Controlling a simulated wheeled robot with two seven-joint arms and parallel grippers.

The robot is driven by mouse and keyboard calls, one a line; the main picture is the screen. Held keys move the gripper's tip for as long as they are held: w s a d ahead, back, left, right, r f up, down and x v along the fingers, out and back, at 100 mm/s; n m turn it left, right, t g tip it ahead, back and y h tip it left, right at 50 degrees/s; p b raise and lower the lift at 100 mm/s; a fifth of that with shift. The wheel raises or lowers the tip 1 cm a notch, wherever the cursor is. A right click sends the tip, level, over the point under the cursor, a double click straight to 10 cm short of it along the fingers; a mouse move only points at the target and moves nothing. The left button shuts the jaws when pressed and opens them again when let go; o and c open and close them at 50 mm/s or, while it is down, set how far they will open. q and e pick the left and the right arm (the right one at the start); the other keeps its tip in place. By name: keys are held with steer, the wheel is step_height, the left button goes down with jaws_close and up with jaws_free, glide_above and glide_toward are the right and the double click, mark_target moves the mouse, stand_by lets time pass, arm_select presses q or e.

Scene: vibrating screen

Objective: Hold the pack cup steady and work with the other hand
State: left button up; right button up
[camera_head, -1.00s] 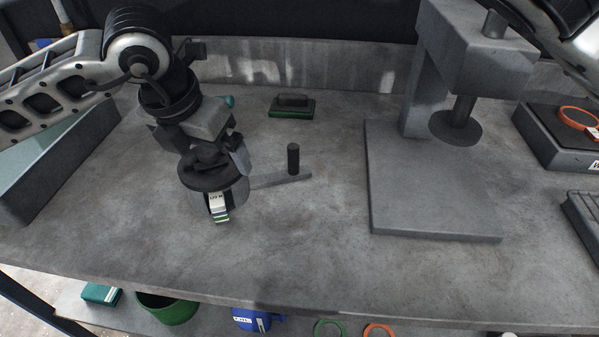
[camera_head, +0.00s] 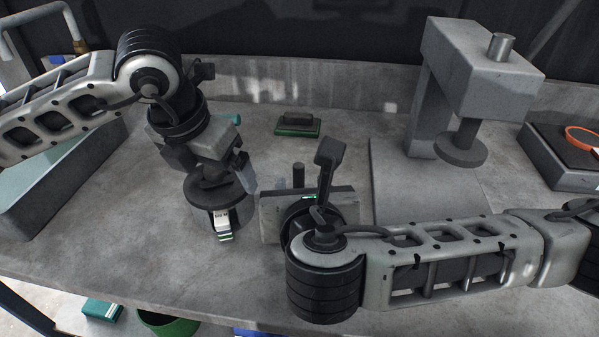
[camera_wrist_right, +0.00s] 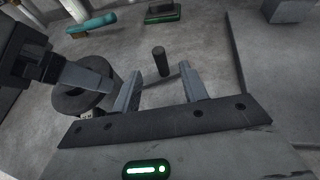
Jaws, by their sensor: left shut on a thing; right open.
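The pack cup (camera_head: 243,212) is a grey cylinder with a dark round top and a white-and-green label. It stands on the bench at left centre. My left gripper (camera_head: 228,165) is shut on it from above and partly hides it. My right gripper (camera_wrist_right: 162,82) is open and empty. In the right wrist view the peg (camera_wrist_right: 160,60) shows between and just beyond its fingers, and the cup (camera_wrist_right: 82,92) is at left. In the head view my right wrist hides most of the bar.
A grey press stand (camera_head: 472,75) stands at right centre on its flat plate. A green-based block (camera_head: 298,125) lies at the back. A teal-handled brush (camera_wrist_right: 90,25) lies behind the cup. A tray with an orange ring (camera_head: 582,138) is at far right. A grey bin (camera_head: 50,185) is at left.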

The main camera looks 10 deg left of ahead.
mark_target(299, 174)
steer(key=x, duration=0.9)
steer(key=shift+r, duration=0.1)
steer(key=shift+c, duration=0.3)
jaws_close()
steer(key=shift+c, duration=0.9)
jaws_free()
steer(key=c, duration=0.6)
